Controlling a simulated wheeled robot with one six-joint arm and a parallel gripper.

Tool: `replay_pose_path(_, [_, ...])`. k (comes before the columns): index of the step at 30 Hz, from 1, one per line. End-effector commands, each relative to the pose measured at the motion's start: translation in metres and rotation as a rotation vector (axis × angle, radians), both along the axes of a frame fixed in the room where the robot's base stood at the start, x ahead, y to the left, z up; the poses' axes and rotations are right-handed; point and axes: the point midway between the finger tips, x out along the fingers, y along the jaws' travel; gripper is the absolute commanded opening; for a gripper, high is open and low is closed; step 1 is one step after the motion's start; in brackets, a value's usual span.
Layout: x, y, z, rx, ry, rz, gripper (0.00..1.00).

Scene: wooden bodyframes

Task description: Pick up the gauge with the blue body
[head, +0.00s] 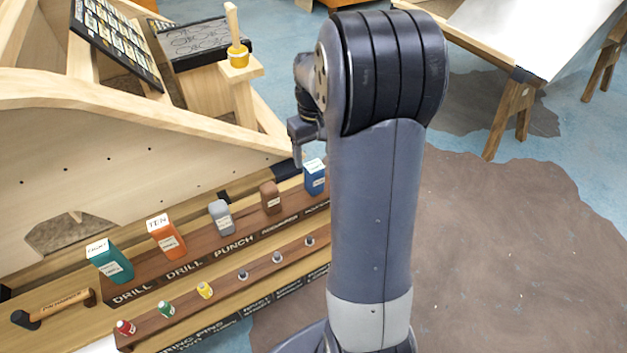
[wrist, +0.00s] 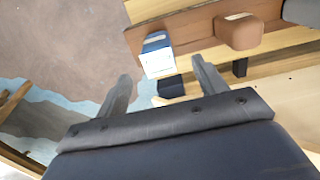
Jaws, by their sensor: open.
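A blue block-shaped item with a white labelled top (head: 314,179) stands at the right end of a brown rack, beside my arm. It is the only clearly blue body on that rack, but its label is too small to read. In the wrist view the blue item (wrist: 157,54) lies ahead of my gripper (wrist: 162,82), roughly in line with the gap between the fingers. My gripper is open and empty, with a finger on either side of the view. In the head view my gripper (head: 297,150) hangs just left of and above the blue item, partly hidden by my arm.
A brown item (head: 270,198), grey item (head: 222,217), orange box (head: 166,238) and teal box (head: 109,262) share the rack (head: 200,257). A small black block (wrist: 170,87) sits near the blue item. Several small coloured pieces line a lower strip. A wooden panel (head: 120,150) rises behind.

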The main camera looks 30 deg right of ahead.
Motion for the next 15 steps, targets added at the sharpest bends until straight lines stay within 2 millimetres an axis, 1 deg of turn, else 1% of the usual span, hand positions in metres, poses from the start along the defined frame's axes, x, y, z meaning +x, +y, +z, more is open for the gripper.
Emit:
replay_pose_path(2, [0.000,0.000,-0.004,0.001,0.001,0.000,0.67])
replay_pose_path(4, [-0.001,0.000,-0.013,0.001,0.003,0.000,0.67])
replay_pose_path(10, [-0.001,0.001,-0.045,0.001,0.004,0.000,0.67])
replay_pose_path(15, [-0.001,0.001,-0.057,0.001,0.001,0.000,0.67])
